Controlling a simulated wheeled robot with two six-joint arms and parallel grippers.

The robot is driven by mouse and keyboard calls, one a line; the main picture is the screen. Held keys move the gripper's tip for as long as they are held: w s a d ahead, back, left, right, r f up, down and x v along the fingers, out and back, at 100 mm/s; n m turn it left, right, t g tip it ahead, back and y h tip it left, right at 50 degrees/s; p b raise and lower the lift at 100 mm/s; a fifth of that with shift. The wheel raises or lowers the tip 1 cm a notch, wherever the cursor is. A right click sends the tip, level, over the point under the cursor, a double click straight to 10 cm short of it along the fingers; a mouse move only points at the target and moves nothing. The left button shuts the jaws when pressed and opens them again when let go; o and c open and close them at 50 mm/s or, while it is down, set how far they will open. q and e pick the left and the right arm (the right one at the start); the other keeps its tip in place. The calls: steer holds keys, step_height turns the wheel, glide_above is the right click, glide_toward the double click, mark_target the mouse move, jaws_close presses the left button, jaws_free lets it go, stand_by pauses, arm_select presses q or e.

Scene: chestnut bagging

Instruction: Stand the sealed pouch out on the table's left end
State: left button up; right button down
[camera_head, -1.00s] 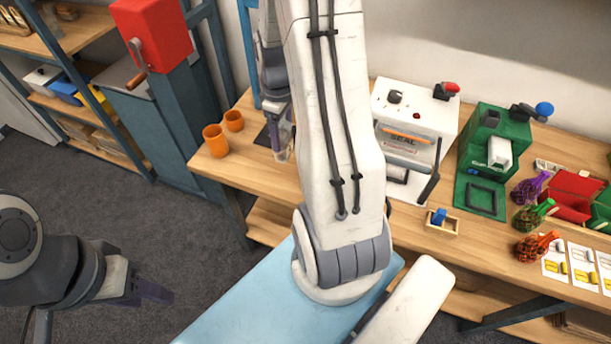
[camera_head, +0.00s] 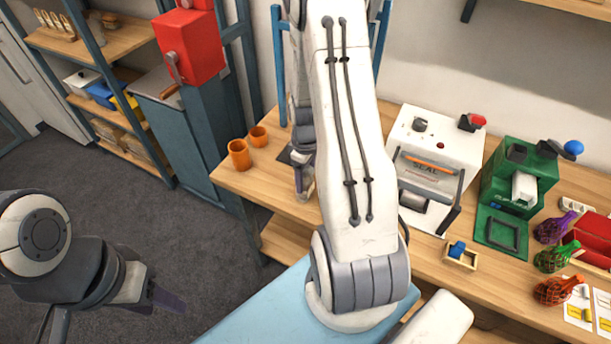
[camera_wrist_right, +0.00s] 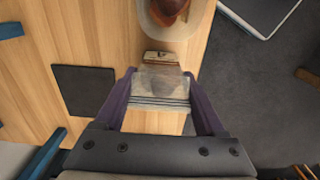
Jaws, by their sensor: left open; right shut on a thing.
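My right gripper (camera_wrist_right: 160,105) is shut on the sealed pouch (camera_wrist_right: 160,84), a small see-through bag with a ridged band across it near the fingers. In the head view the pouch (camera_head: 307,188) shows only in part, beside my right gripper (camera_head: 302,178) over the table's left part. My right arm hides some of that area. I cannot tell whether the pouch touches the wood. My left gripper (camera_head: 160,294) is open and empty, over the floor at the left, away from the table (camera_head: 252,186).
A dark square mat (camera_wrist_right: 84,90) lies beside the pouch. The white sealer (camera_head: 436,150) and green press (camera_head: 515,190) stand further right. Netted bags (camera_head: 552,260) lie at the right.

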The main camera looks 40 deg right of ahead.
mark_target(306, 175)
jaws_free()
step_height(306, 175, up, 12)
steer(key=s+a+r+n, duration=0.1)
steer(key=s+a+r, duration=0.15)
steer(key=a, duration=0.75)
steer(key=s+a+r+n, duration=0.1)
steer(key=a+r, duration=0.2)
steer(key=a, duration=0.8)
steer(key=s+a+r+y, duration=0.1)
steer(key=s+a, duration=0.8)
steer(key=s, duration=0.4)
steer(key=shift+a+r+n+b, duration=0.3)
steer(key=shift+a+r+b, duration=0.05)
steer(key=shift+a, duration=0.05)
